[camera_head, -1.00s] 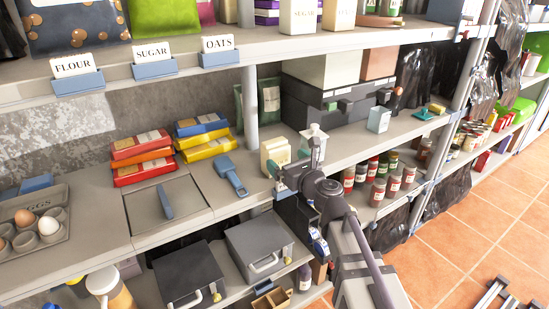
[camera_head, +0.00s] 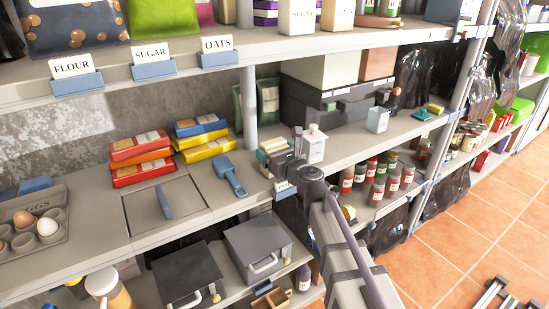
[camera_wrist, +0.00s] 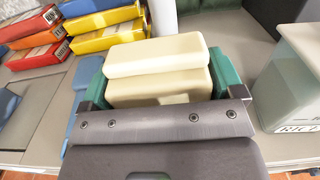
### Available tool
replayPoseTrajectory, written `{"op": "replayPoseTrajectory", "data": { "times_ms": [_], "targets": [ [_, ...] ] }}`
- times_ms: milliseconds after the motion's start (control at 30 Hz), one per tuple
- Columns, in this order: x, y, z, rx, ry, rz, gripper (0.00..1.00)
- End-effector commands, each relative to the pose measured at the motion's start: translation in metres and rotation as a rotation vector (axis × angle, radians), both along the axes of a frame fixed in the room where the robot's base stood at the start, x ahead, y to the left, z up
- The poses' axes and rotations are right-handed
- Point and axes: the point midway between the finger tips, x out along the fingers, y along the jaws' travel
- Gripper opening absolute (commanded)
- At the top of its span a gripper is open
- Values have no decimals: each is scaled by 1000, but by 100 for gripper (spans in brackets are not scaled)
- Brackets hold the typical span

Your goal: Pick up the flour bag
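My gripper (camera_wrist: 160,85) has two green fingers, spread on either side of pale cream blocks (camera_wrist: 158,55). One block shows in front of and below the other. In the wrist view the fingers stand close to the block's sides, and I cannot see whether they touch. The head view shows my gripper (camera_head: 276,150) at these blocks on the middle shelf, which my wrist partly hides. No label reading flour is visible on them. A FLOUR card (camera_head: 72,68) is on the upper shelf edge, below a dark bag with brown spots (camera_head: 75,25).
A pale RICE container (camera_wrist: 297,75) stands close to the right of my gripper; it also shows in the head view (camera_head: 313,146). A blue scoop (camera_head: 229,172) lies to the left, with red, yellow and blue packs (camera_head: 140,160) beyond. A shelf post (camera_head: 248,105) rises behind.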

Motion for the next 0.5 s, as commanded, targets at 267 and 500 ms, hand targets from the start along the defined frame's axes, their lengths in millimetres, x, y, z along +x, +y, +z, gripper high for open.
{"op": "replayPoseTrajectory", "data": {
  "times_ms": [267,500],
  "targets": [
    [0,0,0,0,0,0,52],
    [0,0,5,0,0,0,52]
  ]
}}
